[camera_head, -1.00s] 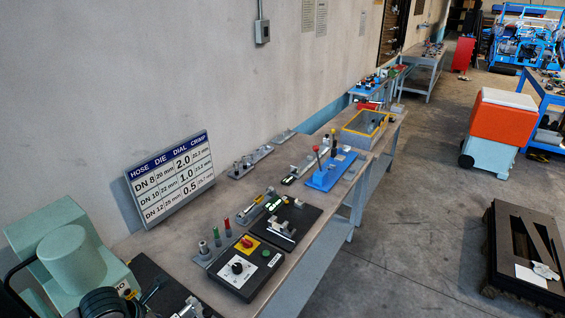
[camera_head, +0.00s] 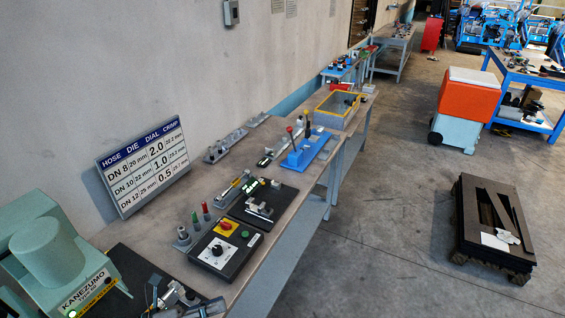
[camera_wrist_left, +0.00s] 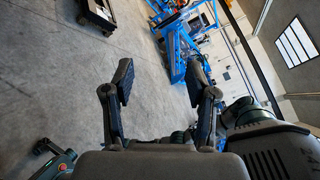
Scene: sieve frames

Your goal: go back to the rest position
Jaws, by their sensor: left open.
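My left gripper (camera_head: 172,296) shows in part at the bottom edge of the head view, in front of the black mat by the green press. In the left wrist view its two dark fingers stand wide apart (camera_wrist_left: 160,84). Nothing is between them, and only floor and distant equipment show behind. My right gripper does not show clearly in either view.
The grey bench (camera_head: 270,222) runs along the wall. It bears the green press (camera_head: 45,250), a hose chart (camera_head: 145,167), a black control box (camera_head: 222,256), a blue fixture (camera_head: 308,152) and a yellow-rimmed box (camera_head: 338,105). A black pallet (camera_head: 470,232) and an orange-topped bin (camera_head: 466,100) stand on open floor.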

